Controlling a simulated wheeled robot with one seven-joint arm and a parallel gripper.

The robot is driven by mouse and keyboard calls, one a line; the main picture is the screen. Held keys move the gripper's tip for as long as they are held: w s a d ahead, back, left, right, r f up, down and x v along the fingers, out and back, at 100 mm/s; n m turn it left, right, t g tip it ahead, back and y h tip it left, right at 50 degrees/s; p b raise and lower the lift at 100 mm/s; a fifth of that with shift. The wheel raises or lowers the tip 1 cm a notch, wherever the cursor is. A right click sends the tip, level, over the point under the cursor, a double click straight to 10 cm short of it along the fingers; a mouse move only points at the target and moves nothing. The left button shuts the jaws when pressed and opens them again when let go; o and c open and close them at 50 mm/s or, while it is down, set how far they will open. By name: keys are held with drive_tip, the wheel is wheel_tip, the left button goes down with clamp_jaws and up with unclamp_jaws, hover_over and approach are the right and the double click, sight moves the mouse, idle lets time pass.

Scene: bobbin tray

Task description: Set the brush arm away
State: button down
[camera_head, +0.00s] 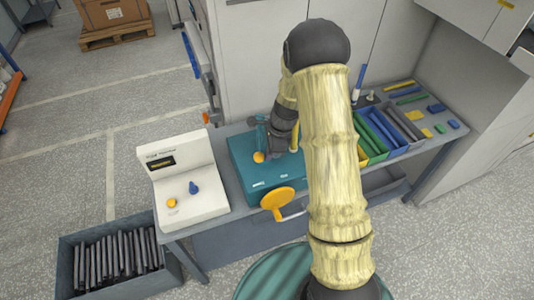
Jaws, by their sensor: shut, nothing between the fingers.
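A teal machine (240,167) stands on the grey bench, with an orange ball knob (259,157) on its top and a yellow handwheel (277,197) at its front. My gripper (275,150) is low over the machine's top, right beside the knob, small and dark in the picture. It looks shut, with nothing seen between its fingers. A thin yellow piece (295,138) shows just right of it. I cannot make out for sure which part is the brush arm; my own arm hides the machine's right side.
A white console (190,165) with a small display, a yellow knob and a blue knob stands left on the bench (228,212). Trays of coloured bars (380,130) are at right. A grey crate (70,255) of dark rods sits on the floor. A cabinet wall (250,60) stands behind.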

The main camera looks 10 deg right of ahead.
drive_tip(key=shift+a, duration=0.25)
drive_tip(key=p+v, duration=0.8)
drive_tip(key=v, duration=0.2)
drive_tip(key=shift+d, duration=0.3)
drive_tip(key=s+r+n+t+h+b, duration=0.2)
drive_tip(key=s+n+b, duration=0.9)
drive_tip(key=s+n, duration=0.7)
drive_tip(key=shift+s+a+r+n+h, duration=0.25)
drive_tip(key=shift+a+n+h, duration=0.2)
drive_tip(key=shift+n, duration=0.15)
